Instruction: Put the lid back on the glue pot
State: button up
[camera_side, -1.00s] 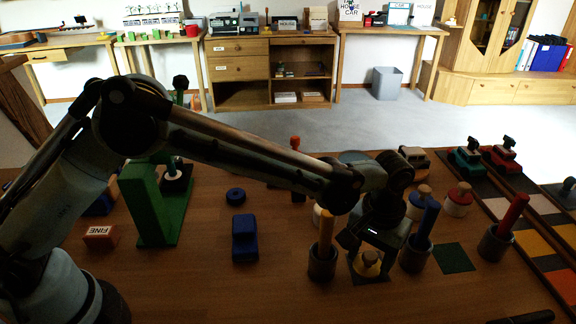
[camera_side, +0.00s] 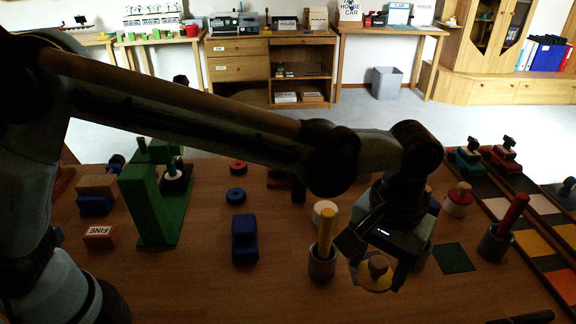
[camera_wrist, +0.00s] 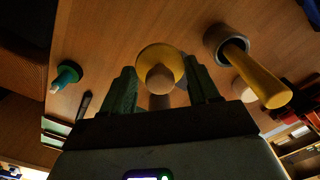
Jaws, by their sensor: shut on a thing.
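The yellow lid with a round wooden knob (camera_side: 380,283) hangs in my gripper (camera_side: 377,264), which is shut on it and holds it above the table. In the wrist view the lid (camera_wrist: 160,57) sits between the two green fingers, with the knob towards the gripper. A pale, lidless-looking pot (camera_side: 324,210) stands behind the yellow-handled brush, left of and beyond the gripper. It is partly hidden, and I cannot see into it. It also shows partly in the wrist view (camera_wrist: 243,91).
The yellow-handled brush stands in a grey cup (camera_side: 321,265) just left of the lid. A red-handled brush cup (camera_side: 494,245) and a red-lidded pot (camera_side: 457,204) stand to the right. A green square (camera_side: 454,257) lies bare. A blue block (camera_side: 244,240) and green stand (camera_side: 150,205) are left.

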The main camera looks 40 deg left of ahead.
aim_at(382, 270)
jog(key=shift+s+d+r, duration=0.25)
jog(key=shift+s+r, duration=0.1)
jog(key=shift+s, duration=0.15)
jog(key=shift+s+d+r, duration=0.25)
jog(key=shift+s+r, duration=0.1)
jog(key=shift+s, duration=0.15)
jog(key=shift+s+d+r, duration=0.15)
jog(key=shift+s+r, duration=0.25)
jog(key=shift+r, duration=0.2)
notch_tip(382, 270, up, 5)
jog(key=w+a+n, duration=0.6)
jog(key=w+a, duration=1)
jog(key=a, duration=0.3)
jog(key=shift+s+d+f, duration=0.1)
jog(key=shift+f, duration=1.95)
jog(key=shift+s+d+f, duration=0.1)
jog(key=shift+d+f, duration=0.05)
jog(key=shift+f, duration=1.85)
jog(key=shift+s+d+f, duration=0.1)
jog(key=shift+f, duration=1.95)
jog(key=shift+f, duration=0.2)
